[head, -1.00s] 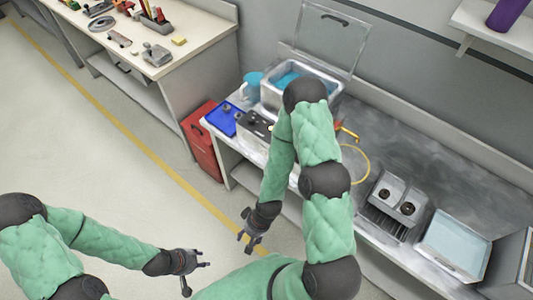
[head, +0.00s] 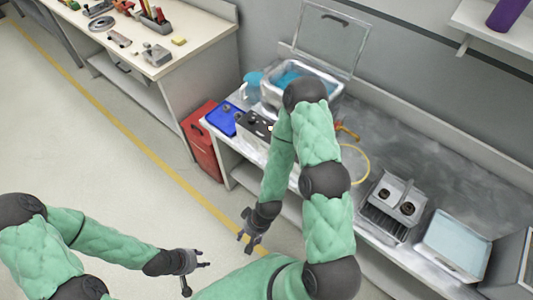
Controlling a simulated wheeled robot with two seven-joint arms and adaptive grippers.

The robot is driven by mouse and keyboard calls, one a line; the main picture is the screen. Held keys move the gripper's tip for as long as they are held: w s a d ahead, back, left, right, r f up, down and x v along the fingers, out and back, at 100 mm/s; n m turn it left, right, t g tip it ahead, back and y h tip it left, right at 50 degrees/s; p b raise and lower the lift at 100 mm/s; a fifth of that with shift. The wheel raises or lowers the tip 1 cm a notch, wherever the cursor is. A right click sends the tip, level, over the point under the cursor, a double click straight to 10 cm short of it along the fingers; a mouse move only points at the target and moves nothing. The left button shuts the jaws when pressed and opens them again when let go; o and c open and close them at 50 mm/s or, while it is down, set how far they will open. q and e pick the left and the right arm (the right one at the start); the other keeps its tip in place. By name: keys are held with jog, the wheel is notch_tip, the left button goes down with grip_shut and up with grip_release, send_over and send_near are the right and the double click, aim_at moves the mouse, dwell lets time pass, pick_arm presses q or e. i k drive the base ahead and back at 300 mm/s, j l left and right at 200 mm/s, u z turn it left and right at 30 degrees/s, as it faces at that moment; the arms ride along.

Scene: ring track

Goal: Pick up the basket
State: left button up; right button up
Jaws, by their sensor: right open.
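A grey metal basket (head: 399,198) with two round dark parts in it stands on the bench at the right, by a ribbed rack. A thin handle seems to rise above it. My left gripper (head: 197,276) is low at the bottom left, open and empty, far from the basket. My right gripper (head: 247,234) hangs in front of the bench, open and empty, left of the basket. My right arm crosses in front of part of the bench.
A steel tank (head: 336,90) with blue liquid and a raised lid (head: 327,36) stands at the back. A blue tray (head: 222,118), a yellow hose (head: 367,166) and a light-blue-topped panel (head: 455,241) are on the bench. A red can (head: 201,146) stands on the floor.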

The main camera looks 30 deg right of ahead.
aim_at(401, 192)
jog(key=z, duration=2.65)
